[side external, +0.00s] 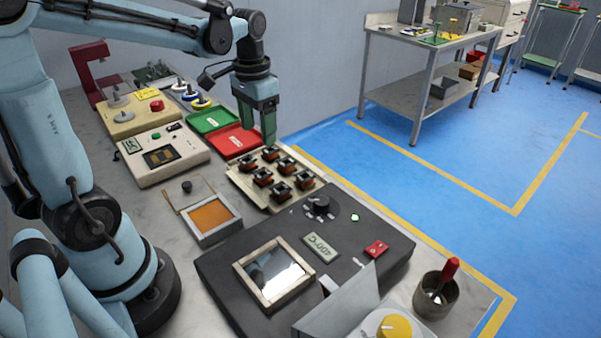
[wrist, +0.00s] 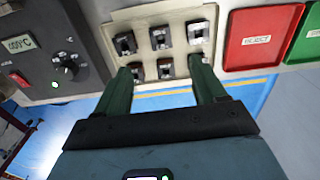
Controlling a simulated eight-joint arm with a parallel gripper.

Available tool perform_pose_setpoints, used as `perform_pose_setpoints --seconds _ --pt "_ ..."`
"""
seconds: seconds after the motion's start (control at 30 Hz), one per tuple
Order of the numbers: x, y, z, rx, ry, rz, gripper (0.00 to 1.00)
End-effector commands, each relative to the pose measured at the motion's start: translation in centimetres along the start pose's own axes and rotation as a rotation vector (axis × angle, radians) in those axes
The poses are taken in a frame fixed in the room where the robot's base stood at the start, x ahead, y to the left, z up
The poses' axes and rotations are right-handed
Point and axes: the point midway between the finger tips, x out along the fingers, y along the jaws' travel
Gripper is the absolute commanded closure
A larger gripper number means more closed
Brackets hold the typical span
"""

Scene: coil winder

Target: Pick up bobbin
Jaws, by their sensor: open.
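Several small bobbins with dark square flanges and copper-brown windings, such as one bobbin (side external: 281,190), sit in rows on a beige tray (side external: 236,178) in the side external view. In the wrist view, bobbins such as one (wrist: 160,39) show in the tray (wrist: 176,15), with one (wrist: 166,68) between the fingers. My gripper (side external: 258,138) points down above the far end of the tray. In the wrist view my gripper (wrist: 166,72) has its two green fingers spread apart with nothing held between them. The left finger partly covers one bobbin.
A red REJECT tray (side external: 236,141) and a green tray (side external: 209,120) lie beside the bobbin tray. A dark solder-pot unit (side external: 222,268) with a knob stands in front. A metal cup (side external: 436,290) holds a red-handled tool near the table edge.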

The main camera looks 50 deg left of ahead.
Motion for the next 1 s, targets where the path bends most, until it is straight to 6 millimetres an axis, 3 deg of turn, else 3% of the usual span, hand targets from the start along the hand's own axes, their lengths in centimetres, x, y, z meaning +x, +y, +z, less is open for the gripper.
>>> perform_pose_setpoints --seconds 0.17,0.53,0.87,1.0 --pt "1.0 -0.3 -0.1 0.0 -0.016 0.005 0.3" --pt "5.9 -0.3 -0.1 0.0 -0.014 0.004 0.3" --pt "7.6 -0.2 -0.1 0.0 -0.013 0.004 0.3" --pt "9.3 -0.2 -0.1 0.0 -0.013 0.004 0.3"
